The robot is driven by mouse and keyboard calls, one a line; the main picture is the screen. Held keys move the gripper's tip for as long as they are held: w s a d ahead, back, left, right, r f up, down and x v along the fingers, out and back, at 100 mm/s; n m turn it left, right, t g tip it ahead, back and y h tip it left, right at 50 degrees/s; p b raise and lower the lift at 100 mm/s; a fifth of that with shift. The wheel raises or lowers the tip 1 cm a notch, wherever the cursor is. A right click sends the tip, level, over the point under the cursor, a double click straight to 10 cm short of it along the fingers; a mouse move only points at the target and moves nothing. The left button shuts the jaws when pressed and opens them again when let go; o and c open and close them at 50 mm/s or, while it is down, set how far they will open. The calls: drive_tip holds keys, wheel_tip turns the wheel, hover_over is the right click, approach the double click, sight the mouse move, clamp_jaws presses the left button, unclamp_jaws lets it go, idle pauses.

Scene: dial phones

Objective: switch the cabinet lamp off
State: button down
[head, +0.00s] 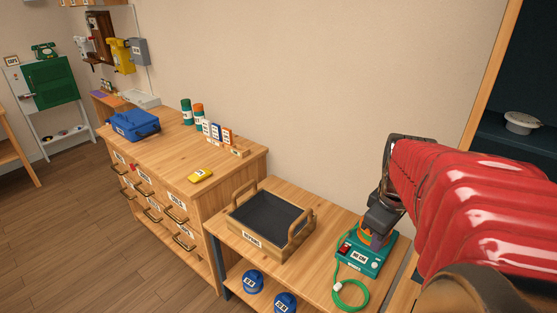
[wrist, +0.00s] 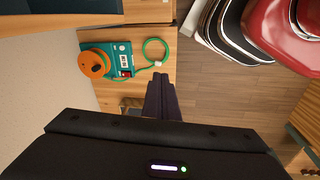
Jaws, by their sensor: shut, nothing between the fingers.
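A round pale grey, lidded-looking thing (head: 521,122) sits on a shelf in the tall dark-green cabinet (head: 520,55) at the right of the head view. I cannot tell whether it is the cabinet lamp, and no lit lamp shows plainly. My gripper (head: 377,222) points down over the low bench and partly hides a teal device. In the wrist view my gripper (wrist: 160,78) is shut and empty, beside that device and below its green cable loop.
The teal device (head: 362,262) has a red switch and an orange disc; it also shows in the wrist view (wrist: 108,48). A wooden tray (head: 250,240) stands left of it. A drawer cabinet (head: 170,165) carries a blue case (head: 133,125). Floor is clear at front left.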

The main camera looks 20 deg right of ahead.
drive_tip(key=s+d+f+n+g+y, duration=0.1)
drive_tip(key=s+d+f, duration=0.4)
drive_tip(key=s+d, duration=0.5)
drive_tip(key=d+n, duration=0.1)
drive_tip(key=d, duration=0.2)
drive_tip(key=shift+d+f, duration=0.2)
drive_tip(key=shift+d, duration=0.05)
drive_tip(key=shift+f, duration=0.1)
wheel_tip(320, 180, down, 14)
drive_tip(key=shift+r, duration=0.1)
idle(0.5)
